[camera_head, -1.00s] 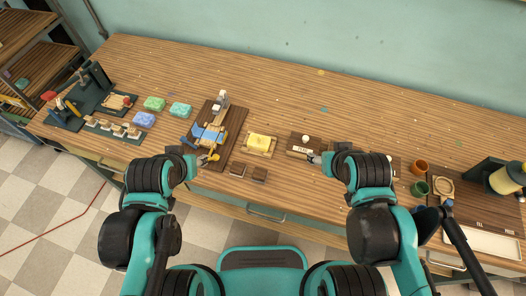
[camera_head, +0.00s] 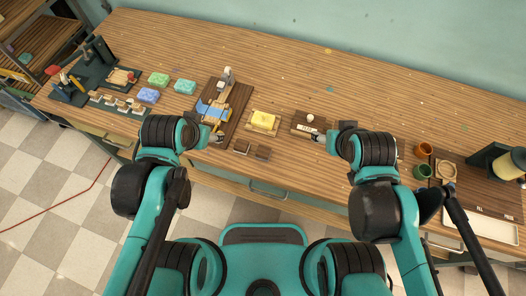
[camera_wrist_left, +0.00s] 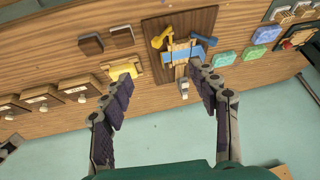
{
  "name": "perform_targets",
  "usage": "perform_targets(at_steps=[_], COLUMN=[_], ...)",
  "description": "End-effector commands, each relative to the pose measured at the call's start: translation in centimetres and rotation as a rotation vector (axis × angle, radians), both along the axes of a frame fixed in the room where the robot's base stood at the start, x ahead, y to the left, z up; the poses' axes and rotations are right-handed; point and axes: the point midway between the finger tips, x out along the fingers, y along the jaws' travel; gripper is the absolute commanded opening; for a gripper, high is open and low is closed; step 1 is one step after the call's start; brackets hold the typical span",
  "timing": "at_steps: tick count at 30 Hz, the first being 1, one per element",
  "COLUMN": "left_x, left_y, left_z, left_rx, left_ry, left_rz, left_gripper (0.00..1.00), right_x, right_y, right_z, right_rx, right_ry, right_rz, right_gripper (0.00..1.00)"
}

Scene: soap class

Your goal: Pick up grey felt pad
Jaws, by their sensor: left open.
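I cannot make out a grey felt pad for certain in either view. Two small dark brown pads, a left one (camera_head: 242,146) and a right one (camera_head: 263,152), lie near the table's front edge. They also show in the left wrist view, as one pad (camera_wrist_left: 91,45) and the other (camera_wrist_left: 122,36). My left gripper (camera_head: 218,137) is over the front end of a dark board (camera_head: 238,105), left of the pads. In the left wrist view its fingers (camera_wrist_left: 160,72) are spread and empty. My right gripper (camera_head: 319,137) is at a labelled wooden block (camera_head: 306,127); its fingers are too small to read.
A yellow soap on a wooden tray (camera_head: 263,121) lies between the grippers. Green (camera_head: 159,79), teal (camera_head: 185,87) and blue (camera_head: 149,95) soaps lie at left. Orange (camera_head: 424,149) and green (camera_head: 422,171) cups stand at right. The table's back is largely clear.

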Motion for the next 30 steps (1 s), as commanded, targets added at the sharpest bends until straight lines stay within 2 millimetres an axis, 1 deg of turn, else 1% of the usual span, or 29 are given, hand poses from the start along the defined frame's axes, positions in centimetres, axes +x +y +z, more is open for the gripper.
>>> perform_targets(at_steps=[1, 2, 6, 8, 9, 12, 15, 18, 21, 24, 30], left_x=[0.9, 1.2, 2.8, 3.3, 3.6, 3.9, 3.9, 3.7, 3.5, 3.5, 3.5], left_y=[-1.2, -2.0, -5.9, -7.6, -8.8, -11.5, -13.7, -15.1, -15.8, -16.0, -16.0], left_z=[0.0, -0.2, -1.8, -2.8, -3.5, -5.4, -7.2, -8.6, -9.4, -10.4, -12.6], left_rx=[0.044, 0.075, 0.219, 0.273, 0.307, 0.375, 0.421, 0.448, 0.46, 0.464, 0.465], left_ry=[0.034, 0.058, 0.168, 0.212, 0.238, 0.298, 0.339, 0.367, 0.381, 0.385, 0.385], left_rz=[-0.106, -0.181, -0.563, -0.73, -0.844, -1.108, -1.328, -1.481, -1.565, -1.593, -1.591], left_gripper=[0.6, 0.6, 0.6, 0.6, 0.6, 0.6, 0.6, 0.6, 0.6, 0.6, 0.6], right_x=[0.0, 0.0, 0.0, 0.0, 0.0, 0.0, 0.0, 0.0, 0.0, 0.0, 0.0], right_y=[0.0, 0.0, 0.0, 0.0, 0.0, 0.0, 0.0, 0.0, 0.0, 0.0, 0.0], right_z=[0.3, 0.4, 0.8, 1.0, 1.1, 1.4, 1.6, 1.7, 1.7, 1.4, 0.5], right_rx=[0.0, 0.0, 0.0, 0.0, 0.0, 0.0, 0.0, 0.0, 0.0, 0.0, 0.0], right_ry=[0.0, 0.0, 0.0, 0.0, 0.0, 0.0, 0.0, 0.0, 0.0, 0.0, 0.0], right_rz=[0.0, 0.0, 0.0, 0.0, 0.0, 0.0, 0.0, 0.0, 0.0, 0.0, 0.0], right_gripper=[0.59, 0.59, 0.59, 0.59, 0.59, 0.59, 0.59, 0.59, 0.59, 0.59, 0.59])
